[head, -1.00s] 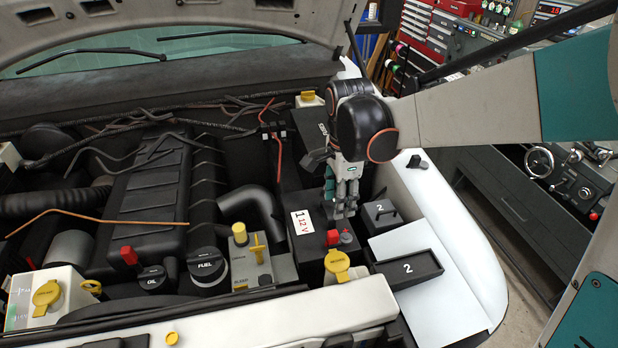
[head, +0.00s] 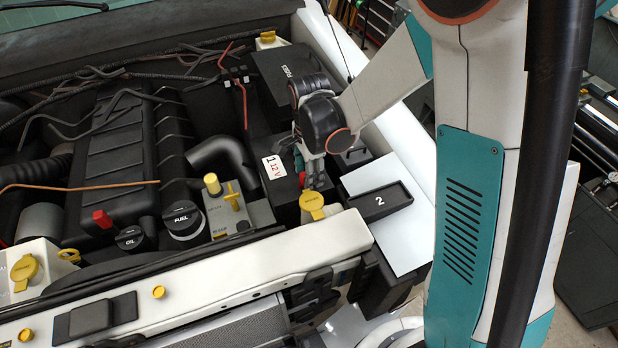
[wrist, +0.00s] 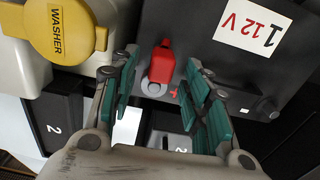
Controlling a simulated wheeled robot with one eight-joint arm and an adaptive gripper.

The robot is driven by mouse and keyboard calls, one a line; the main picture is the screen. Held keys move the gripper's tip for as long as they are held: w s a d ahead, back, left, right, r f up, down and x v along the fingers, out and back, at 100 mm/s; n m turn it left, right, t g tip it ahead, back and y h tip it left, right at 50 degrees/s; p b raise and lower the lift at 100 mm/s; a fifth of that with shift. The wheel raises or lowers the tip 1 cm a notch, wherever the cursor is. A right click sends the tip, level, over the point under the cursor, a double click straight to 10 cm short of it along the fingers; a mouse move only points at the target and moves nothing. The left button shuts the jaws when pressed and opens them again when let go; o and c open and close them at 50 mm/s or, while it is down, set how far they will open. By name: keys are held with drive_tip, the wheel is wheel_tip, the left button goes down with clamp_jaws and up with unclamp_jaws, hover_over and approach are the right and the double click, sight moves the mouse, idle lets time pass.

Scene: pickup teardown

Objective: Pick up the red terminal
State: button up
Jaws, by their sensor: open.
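The red terminal (wrist: 161,63) is a small red cap on the edge of the black 12 V battery (wrist: 205,60), next to a red plus mark. In the wrist view it sits between the two teal fingers of my gripper (wrist: 162,78), near the fingertips, with gaps on both sides. My gripper is open and holds nothing. In the head view my gripper (head: 314,178) points down at the battery's right front part, and the red terminal (head: 302,179) shows just left of the fingers, partly covered.
A yellow washer cap (head: 312,201) stands close in front of the battery. A black tray marked 2 (head: 382,201) lies to the right on a white panel (head: 365,177). Fuel (head: 181,218) and oil caps (head: 129,238) are to the left.

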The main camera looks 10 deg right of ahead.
drive_tip(key=shift+f, duration=0.3)
clamp_jaws()
wheel_tip(320, 180, up, 20)
idle(0.8)
drive_tip(key=shift+s, duration=0.1)
